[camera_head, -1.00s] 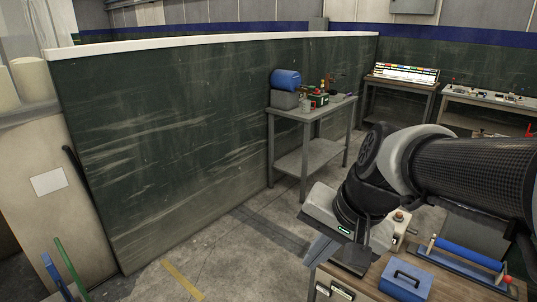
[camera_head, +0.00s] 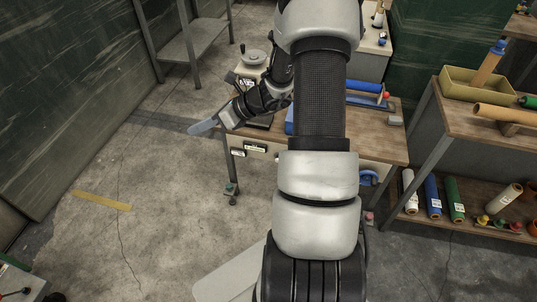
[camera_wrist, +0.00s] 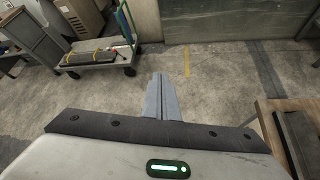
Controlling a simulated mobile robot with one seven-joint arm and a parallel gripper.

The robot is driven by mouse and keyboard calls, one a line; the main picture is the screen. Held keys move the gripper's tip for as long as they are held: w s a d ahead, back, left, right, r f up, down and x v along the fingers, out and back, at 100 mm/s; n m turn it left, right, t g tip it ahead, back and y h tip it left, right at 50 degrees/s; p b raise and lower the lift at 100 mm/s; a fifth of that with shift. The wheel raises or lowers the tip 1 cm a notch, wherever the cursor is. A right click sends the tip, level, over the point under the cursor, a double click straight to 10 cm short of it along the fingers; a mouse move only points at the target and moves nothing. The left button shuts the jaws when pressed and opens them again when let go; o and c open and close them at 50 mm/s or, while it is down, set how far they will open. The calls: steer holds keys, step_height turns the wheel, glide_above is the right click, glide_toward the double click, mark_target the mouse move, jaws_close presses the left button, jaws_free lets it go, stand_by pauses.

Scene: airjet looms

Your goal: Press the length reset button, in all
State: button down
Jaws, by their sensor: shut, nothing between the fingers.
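My gripper (camera_head: 203,128) is at the left of the table's front left corner in the head view, over open floor. Its grey fingers are together and empty, and they also show in the wrist view (camera_wrist: 163,97). Two small dark panels with light labels, a left panel (camera_head: 238,153) and a right panel (camera_head: 256,147), are on the table's front apron, below and to the right of my gripper. They are too small to read. I cannot make out which thing is the length reset button. My arm hides part of the table.
A shelf (camera_head: 455,120) with rolls stands at the right. A flat cart (camera_wrist: 98,57) is on the floor in the wrist view. Floor left of the table is clear.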

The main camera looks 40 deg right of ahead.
steer(key=w+d+f+m+t+h+b, duration=0.1)
steer(key=d+f+m+t+h+b, duration=0.15)
steer(key=d+f+m, duration=0.7)
steer(key=w+d+f+m+t+h+b, duration=0.15)
steer(key=d+f+m+t, duration=0.45)
steer(key=f, duration=0.6)
steer(key=s+d+f+m+g+h+b, duration=0.1)
steer(key=s+d+f+m+h, duration=0.1)
steer(key=f, duration=0.4)
steer(key=s+d+f+m+g+h+b, duration=0.1)
steer(key=s+d+f+m+h, duration=0.1)
steer(key=f+m, duration=0.5)
steer(key=s+d+f+m+g+h, duration=0.1)
steer(key=s+d+f+m+h, duration=0.2)
steer(key=s+f+m, duration=0.1)
step_height(320, 180, down, 3)
steer(key=shift+s+r+m+b, duration=0.15)
steer(key=shift+s+m+b, duration=0.25)
steer(key=shift+m, duration=0.25)
steer(key=shift+w, duration=0.1)
steer(key=w+d+b, duration=0.4)
steer(key=w+d, duration=0.1)
steer(key=d, duration=0.1)
steer(key=shift+w+d+b, duration=0.3)
steer(key=shift+b, duration=0.05)
